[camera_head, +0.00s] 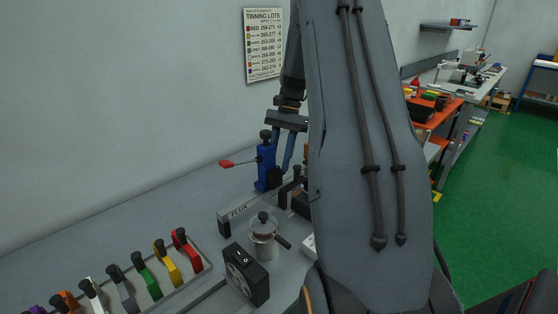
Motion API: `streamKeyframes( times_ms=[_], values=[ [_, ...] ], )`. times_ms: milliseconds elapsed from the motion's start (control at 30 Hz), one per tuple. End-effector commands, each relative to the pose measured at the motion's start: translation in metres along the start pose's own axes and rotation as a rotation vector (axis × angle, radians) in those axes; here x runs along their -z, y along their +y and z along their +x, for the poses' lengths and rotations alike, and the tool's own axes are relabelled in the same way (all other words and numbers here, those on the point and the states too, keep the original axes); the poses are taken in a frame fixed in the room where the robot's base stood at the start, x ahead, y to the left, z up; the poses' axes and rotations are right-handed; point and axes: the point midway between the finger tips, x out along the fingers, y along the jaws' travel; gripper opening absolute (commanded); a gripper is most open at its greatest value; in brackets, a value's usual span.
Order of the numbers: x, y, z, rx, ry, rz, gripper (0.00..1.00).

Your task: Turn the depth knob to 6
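No knob marked as depth, and no number 6, can be read in this view. A blue upright device (265,170) with a black knob (265,135) on top and a red-tipped lever (228,163) stands on the grey bench. A black box (246,277) with a round dial on its face sits in front. I cannot tell which of these, if any, is the depth knob. My gripper (287,150) points down just right of the blue device. My arm hides much of the area there, and whether the fingers are apart or touching something is unclear.
A metal pot (263,240) with a dark handle stands by a holder labelled FLUX (238,210). A tray (205,262) holds several coloured, black-capped pieces at front left. A TINNING LOTS chart (264,45) hangs on the wall. The bench behind the tray is bare.

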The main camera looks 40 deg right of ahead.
Motion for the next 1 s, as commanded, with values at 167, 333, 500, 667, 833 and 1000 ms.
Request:
streamKeyframes(
  times_ms=[167, 333, 500, 667, 833, 1000],
  values=[
    [0.002, -0.001, -0.022, 0.004, 0.004, 0.0, 0.33],
    [0.001, -0.001, -0.05, 0.003, 0.003, -0.001, 0.33],
    [0.001, -0.001, -0.07, 0.002, 0.002, -0.001, 0.33],
    [0.0, 0.0, -0.076, 0.001, 0.001, 0.0, 0.33],
    [0.0, 0.0, -0.076, 0.001, 0.001, 0.0, 0.33],
    [0.0, 0.0, -0.076, 0.001, 0.001, 0.0, 0.33]
  ],
)
